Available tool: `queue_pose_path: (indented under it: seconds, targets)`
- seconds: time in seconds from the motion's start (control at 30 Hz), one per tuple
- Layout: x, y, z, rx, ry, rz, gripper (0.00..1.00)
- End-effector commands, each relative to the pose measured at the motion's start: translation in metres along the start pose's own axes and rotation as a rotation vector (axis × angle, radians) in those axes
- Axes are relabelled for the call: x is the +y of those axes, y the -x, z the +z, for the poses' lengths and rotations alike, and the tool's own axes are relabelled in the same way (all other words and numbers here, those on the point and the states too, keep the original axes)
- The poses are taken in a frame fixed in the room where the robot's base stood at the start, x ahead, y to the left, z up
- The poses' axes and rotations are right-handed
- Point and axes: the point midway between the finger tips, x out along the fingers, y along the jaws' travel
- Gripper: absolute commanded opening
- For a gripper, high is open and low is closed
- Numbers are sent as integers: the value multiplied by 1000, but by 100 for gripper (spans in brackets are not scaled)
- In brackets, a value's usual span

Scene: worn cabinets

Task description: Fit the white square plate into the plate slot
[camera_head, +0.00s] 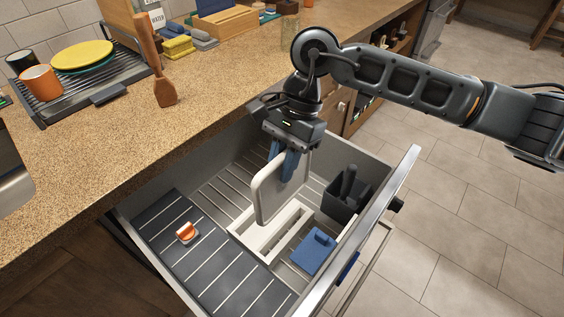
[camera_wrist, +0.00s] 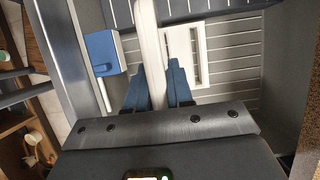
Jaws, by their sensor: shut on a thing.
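My gripper (camera_head: 288,172) is shut on the white square plate (camera_head: 268,192), with its blue fingers on either side of the plate's upper part. The plate stands upright, edge-on in the wrist view (camera_wrist: 149,45). The white plate slot holder (camera_head: 250,243) lies in the open drawer below the plate. It also shows in the wrist view (camera_wrist: 202,50), just right of the plate, with a long dark slot. The plate's lower edge overlaps the holder in the head view. I cannot tell whether it touches the holder or hangs above it.
The drawer also holds a black caddy (camera_head: 346,205) on the right, a blue block (camera_head: 313,252) beside the holder, and an orange-topped item (camera_head: 186,233) on the dark slatted left part. The drawer's front wall (camera_head: 375,225) and the counter edge (camera_head: 200,135) bound the space.

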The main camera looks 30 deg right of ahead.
Motion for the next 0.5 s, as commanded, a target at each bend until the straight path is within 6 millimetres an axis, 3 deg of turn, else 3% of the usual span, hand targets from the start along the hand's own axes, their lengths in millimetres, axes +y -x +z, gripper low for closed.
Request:
queue_pose_path:
  seconds: [0.37,0.5]
  targets:
    - [0,-4,-1,-1,3,-1,0]
    - [0,-16,-7,-2,2,0,0]
